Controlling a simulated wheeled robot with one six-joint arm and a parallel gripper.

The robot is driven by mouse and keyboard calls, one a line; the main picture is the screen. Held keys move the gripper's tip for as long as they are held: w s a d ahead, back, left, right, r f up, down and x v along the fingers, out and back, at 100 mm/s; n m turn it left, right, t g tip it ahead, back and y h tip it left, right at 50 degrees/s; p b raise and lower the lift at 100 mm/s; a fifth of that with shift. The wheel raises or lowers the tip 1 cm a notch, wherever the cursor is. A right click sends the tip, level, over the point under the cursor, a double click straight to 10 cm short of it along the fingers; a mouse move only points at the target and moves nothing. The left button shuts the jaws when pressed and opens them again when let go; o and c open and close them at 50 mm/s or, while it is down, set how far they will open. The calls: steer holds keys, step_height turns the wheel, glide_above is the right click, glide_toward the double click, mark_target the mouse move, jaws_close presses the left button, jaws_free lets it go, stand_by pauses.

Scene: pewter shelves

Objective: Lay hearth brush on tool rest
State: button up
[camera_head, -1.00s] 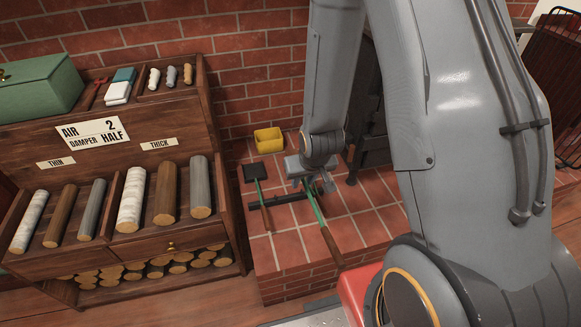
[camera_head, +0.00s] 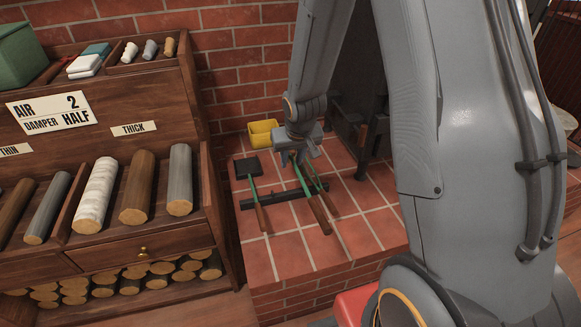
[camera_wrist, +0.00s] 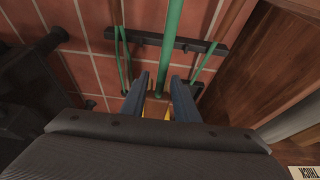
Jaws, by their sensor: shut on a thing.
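My gripper (camera_head: 298,160) is shut on the green shaft of the hearth brush, whose brown handle (camera_head: 319,215) points toward the front of the hearth. In the wrist view the held green shaft (camera_wrist: 170,45) passes between the fingers (camera_wrist: 160,95) and crosses over the tool rest bar. Whether the shaft touches the bar, I cannot tell.
A shovel (camera_head: 247,167) lies across the left of the rest. Another tool's handle (camera_head: 328,202) shows close to the right of the held one. A dark stove (camera_head: 350,100) is at right, a wooden log shelf (camera_head: 215,235) at left.

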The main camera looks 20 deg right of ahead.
steer(key=shift+w+f, duration=0.1)
steer(key=shift+w, duration=0.15)
jaws_close()
steer(key=shift+w+f+p, duration=0.5)
steer(key=shift+w+p, duration=0.45)
steer(key=shift+w, duration=0.3)
steer(key=shift+w+f+p, duration=0.45)
steer(key=shift+w+p, duration=0.5)
steer(key=shift+w, duration=0.3)
steer(key=shift+w+f+p, duration=0.5)
steer(key=shift+w+p, duration=0.45)
steer(key=shift+w, duration=0.3)
steer(key=w+p, duration=0.1)
steer(key=p, duration=0.2)
steer(key=shift+w+p, duration=0.1)
steer(key=shift+p, duration=0.25)
steer(key=shift+w+f+p, duration=0.1)
steer(key=shift+w+p, duration=0.1)
steer(key=shift+p, duration=0.55)
steer(key=p, duration=0.4)
steer(key=shift+w+f, duration=0.3)
steer(key=shift+w, duration=0.05)
steer(key=shift+w+f+b, duration=0.6)
steer(key=shift+w, duration=0.2)
steer(key=shift+s+b+x, duration=0.15)
steer(key=shift+b+x, duration=1.8)
steer(key=shift+x, duration=0.8)
steer(key=shift+s+b+x, duration=0.15)
steer(key=shift+b+x, duration=1.8)
steer(key=shift+x, duration=0.85)
